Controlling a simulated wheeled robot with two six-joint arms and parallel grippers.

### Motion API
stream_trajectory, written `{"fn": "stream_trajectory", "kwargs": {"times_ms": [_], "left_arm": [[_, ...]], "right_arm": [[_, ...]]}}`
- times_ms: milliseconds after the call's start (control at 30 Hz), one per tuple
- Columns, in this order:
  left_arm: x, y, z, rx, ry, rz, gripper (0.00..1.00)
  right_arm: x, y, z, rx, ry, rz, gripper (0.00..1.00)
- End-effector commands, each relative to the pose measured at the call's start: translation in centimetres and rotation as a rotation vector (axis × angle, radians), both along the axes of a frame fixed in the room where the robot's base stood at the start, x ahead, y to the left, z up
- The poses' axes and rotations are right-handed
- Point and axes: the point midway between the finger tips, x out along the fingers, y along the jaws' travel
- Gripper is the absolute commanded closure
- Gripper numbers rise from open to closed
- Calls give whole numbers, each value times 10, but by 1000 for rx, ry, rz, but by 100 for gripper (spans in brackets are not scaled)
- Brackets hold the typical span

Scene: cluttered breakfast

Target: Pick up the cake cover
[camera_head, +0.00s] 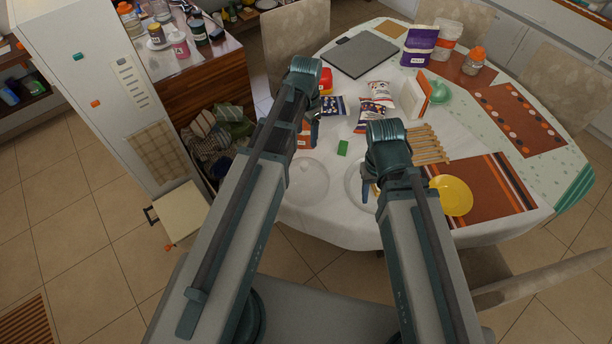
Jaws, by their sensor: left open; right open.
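A clear, round, dome-like thing (306,181), which looks like the cake cover, sits on the white tablecloth near the table's front left edge. My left arm partly hides its left side. My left gripper (315,132) points down above the table, behind the cover in the picture, open and mostly hidden by its own arm. My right gripper (367,191) is open and points down to the right of the cover, over a white plate (353,190). It is apart from the cover. Neither gripper appears to hold anything.
Snack bags (379,91), a green block (343,147), a white-and-orange box (414,96) and a wooden rack (430,143) crowd the table's middle. A yellow bowl (455,195) sits right of my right arm. A cabinet (90,60) stands left.

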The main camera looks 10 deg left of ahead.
Motion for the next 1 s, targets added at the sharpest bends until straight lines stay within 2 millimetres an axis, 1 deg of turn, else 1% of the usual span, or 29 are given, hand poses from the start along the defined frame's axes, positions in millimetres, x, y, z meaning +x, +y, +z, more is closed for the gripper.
{"fn": "stream_trajectory", "kwargs": {"times_ms": [33, 500, 633, 867, 1000], "left_arm": [[0, 0, -10, 0, 0, 0, 27], [-1, 0, -73, 0, 0, 1, 27], [-1, 0, -80, 0, 0, 1, 27], [-1, 0, -81, 0, 0, 1, 27], [-4, 1, -90, 0, 0, 1, 27]], "right_arm": [[0, 0, -10, 0, 0, 1, 50], [0, 0, -73, -1, 0, 1, 50], [0, 0, -80, -1, 0, 0, 50], [0, 0, -80, -1, 0, 0, 50], [0, 0, -90, -1, 0, 0, 50]]}}
